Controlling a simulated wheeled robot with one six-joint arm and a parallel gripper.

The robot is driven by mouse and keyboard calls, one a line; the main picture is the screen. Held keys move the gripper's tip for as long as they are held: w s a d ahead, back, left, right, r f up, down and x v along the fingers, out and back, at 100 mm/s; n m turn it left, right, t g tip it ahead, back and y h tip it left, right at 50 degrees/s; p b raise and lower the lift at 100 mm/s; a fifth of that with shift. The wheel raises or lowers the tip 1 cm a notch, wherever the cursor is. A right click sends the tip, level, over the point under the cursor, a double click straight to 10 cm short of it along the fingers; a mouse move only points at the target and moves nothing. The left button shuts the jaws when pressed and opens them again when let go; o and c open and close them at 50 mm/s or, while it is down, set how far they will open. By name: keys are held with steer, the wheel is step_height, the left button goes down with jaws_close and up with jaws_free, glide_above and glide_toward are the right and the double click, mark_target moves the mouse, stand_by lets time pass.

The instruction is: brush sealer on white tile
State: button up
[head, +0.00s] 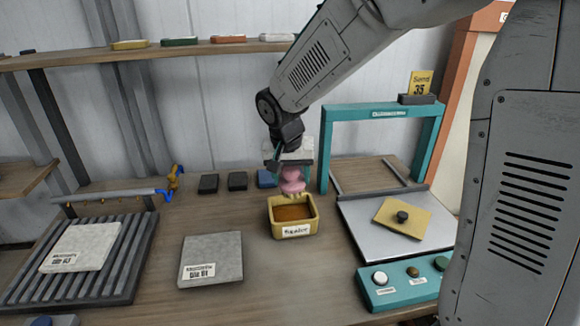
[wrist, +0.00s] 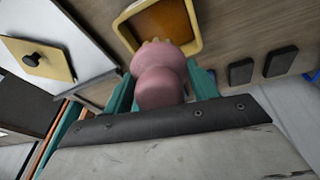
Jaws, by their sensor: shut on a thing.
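My gripper (head: 291,170) is shut on a pink-handled brush (head: 292,182); the handle also shows between the teal fingers in the wrist view (wrist: 161,80). The brush points down with its pale bristle tips (head: 284,196) at the back rim of the yellow sealer tub (head: 293,231). I cannot tell whether the bristles touch the sealer. The tub holds amber liquid (head: 291,212). A white tile (head: 82,247) with a label lies on the slatted dark rack at the left. A grey tile (head: 212,258) with a label lies on the table between rack and tub.
A teal frame (head: 325,150) stands behind a metal plate (head: 362,236) at the right, which bears a yellow block with a black knob (head: 402,217). A teal button panel (head: 405,283) is in front. Dark blocks (head: 208,184) sit behind. A blue-handled spray bar (head: 120,196) spans the rack's back.

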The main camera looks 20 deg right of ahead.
steer(key=shift+f, duration=4.6)
steer(key=shift+r, duration=0.15)
steer(key=shift+r, duration=5.15)
